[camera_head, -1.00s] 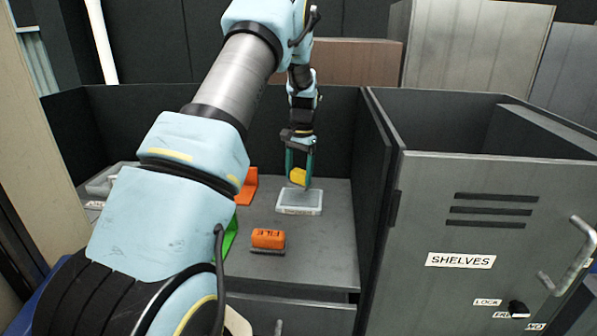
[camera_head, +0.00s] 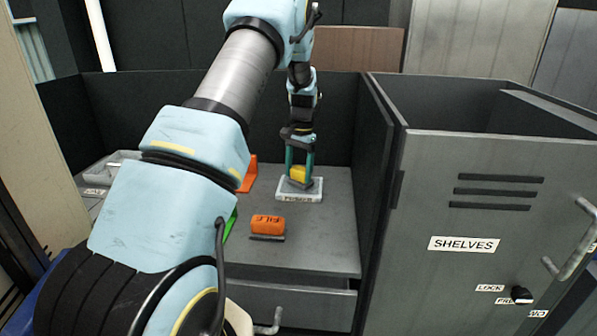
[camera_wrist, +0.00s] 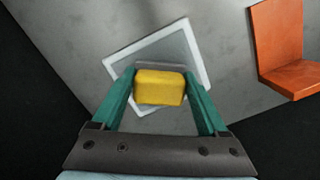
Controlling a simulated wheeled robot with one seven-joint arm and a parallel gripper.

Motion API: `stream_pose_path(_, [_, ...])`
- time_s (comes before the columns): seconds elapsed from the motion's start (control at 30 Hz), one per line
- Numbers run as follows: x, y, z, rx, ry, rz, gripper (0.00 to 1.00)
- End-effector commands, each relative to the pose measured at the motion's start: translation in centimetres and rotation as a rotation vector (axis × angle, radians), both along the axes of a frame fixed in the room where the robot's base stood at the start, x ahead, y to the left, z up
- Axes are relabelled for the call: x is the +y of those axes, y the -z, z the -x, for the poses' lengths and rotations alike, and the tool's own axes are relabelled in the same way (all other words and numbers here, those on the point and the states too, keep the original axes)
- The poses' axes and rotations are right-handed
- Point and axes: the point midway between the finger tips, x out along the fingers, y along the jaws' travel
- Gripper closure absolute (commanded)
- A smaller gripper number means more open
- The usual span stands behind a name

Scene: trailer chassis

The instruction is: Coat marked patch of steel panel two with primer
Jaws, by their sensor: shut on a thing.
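My gripper (camera_head: 299,176) is shut on a yellow block (camera_head: 299,174), which has a dark grey part under it. The block also shows between the green fingers in the wrist view (camera_wrist: 160,88). It is upright over a shallow white-rimmed tray (camera_head: 315,197) with a label on its front, the lettering too small to read surely. The tray's grey inside and pale rim show around the block in the wrist view (camera_wrist: 122,57). I cannot tell whether the block's underside touches the tray. No steel panel with a marked patch can be made out.
An orange block labelled FILE (camera_head: 267,224) lies on the grey worktop (camera_head: 325,240) in front of the tray. An orange angled piece (camera_head: 249,174) stands to the left. Dark walls enclose the worktop's back and right. A cabinet labelled SHELVES (camera_head: 440,200) stands at right.

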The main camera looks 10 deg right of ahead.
Motion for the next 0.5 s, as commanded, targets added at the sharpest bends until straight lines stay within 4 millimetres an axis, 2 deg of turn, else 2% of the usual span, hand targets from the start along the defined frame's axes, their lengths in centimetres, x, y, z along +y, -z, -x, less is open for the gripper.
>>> stream_pose_path(0.5, [0.00,0.40,-0.01,0.000,0.000,0.000,1.00])
